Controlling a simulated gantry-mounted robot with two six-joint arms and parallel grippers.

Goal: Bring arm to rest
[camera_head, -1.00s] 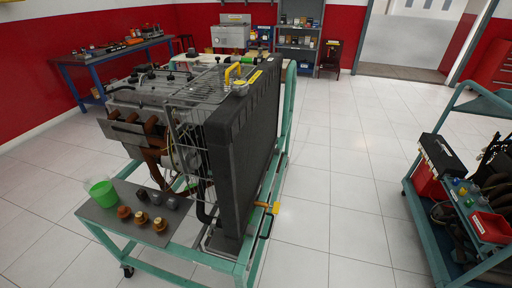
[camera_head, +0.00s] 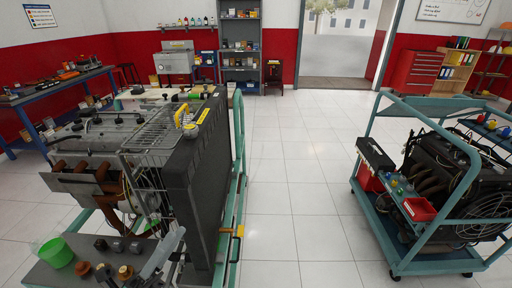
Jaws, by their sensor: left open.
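My left gripper (camera_head: 172,244) shows at the bottom of the head view, grey and partly cut off by the lower edge. It is open, with nothing visible between its fingers. It is in front of the left engine trainer (camera_head: 120,150), over the right part of its small front shelf (camera_head: 78,274). I cannot tell whether it touches anything. A green cup (camera_head: 58,253) and several brown and dark caps (camera_head: 125,272) stand on the shelf. The black radiator (camera_head: 205,170) rises just right of the gripper. My right gripper is not in view.
A second engine trainer (camera_head: 440,170) in a teal frame stands at the right, with a red tray (camera_head: 418,209). A blue workbench (camera_head: 60,95) is at the far left. Shelves (camera_head: 240,45) and a red tool cabinet (camera_head: 417,73) stand at the back. The tiled floor (camera_head: 300,190) between the trainers is clear.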

